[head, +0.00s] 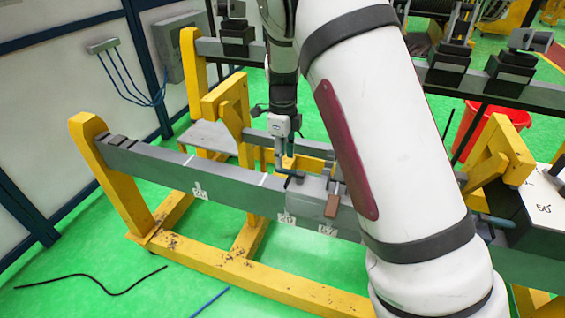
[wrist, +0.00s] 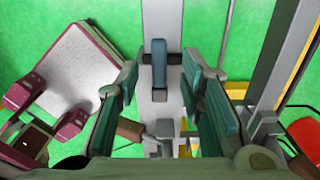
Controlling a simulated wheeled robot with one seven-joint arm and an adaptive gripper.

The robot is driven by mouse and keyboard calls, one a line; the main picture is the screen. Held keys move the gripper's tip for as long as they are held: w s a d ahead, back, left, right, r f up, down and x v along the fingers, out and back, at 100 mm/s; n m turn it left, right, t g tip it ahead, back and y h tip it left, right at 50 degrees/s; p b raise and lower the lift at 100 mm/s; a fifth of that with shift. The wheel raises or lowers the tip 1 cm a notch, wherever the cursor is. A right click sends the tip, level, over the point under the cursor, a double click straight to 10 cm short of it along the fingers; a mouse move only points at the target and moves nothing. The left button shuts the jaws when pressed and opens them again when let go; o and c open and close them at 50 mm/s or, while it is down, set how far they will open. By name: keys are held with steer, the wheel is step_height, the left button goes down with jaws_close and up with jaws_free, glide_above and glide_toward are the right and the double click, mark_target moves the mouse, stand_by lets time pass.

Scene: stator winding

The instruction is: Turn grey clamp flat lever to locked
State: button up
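In the wrist view a blue-grey flat lever (wrist: 158,62) lies lengthwise along a grey beam (wrist: 175,20). It appears between the fingertips of my gripper (wrist: 160,78), with a gap on both sides. The two teal-padded fingers are spread apart. In the head view my gripper (head: 286,160) points down over the grey beam (head: 235,190), close above a small dark lever (head: 290,173). A grey clamp block (head: 308,190) sits beside it on the beam. Contact with the lever cannot be told. The lever's lock state is unclear.
A brown-handled lever (head: 333,206) hangs at the beam's front, right of the dark lever. A yellow frame (head: 105,180) carries the beam. A second rail with black clamps (head: 238,35) runs behind. A red bucket (head: 490,130) stands at right.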

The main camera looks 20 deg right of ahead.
mark_target(283, 169)
step_height(283, 169, up, 8)
steer(key=shift+r, duration=0.2)
stand_by(0.3)
steer(key=s+d+r+n+t+y, duration=0.1)
steer(key=s+r+n, duration=0.5)
steer(key=s, duration=0.3)
steer(key=s+r+n+t+y, duration=0.1)
steer(key=s+r+n, duration=0.5)
steer(key=s+n, duration=0.15)
steer(key=s+n+t+h, duration=0.2)
steer(key=s+n, duration=1)
steer(key=s, duration=0.4)
steer(key=shift+s+d+f+t, duration=0.2)
steer(key=shift+s+t, duration=0.05)
steer(key=shift+t, duration=0.15)
steer(key=shift+a, duration=0.1)
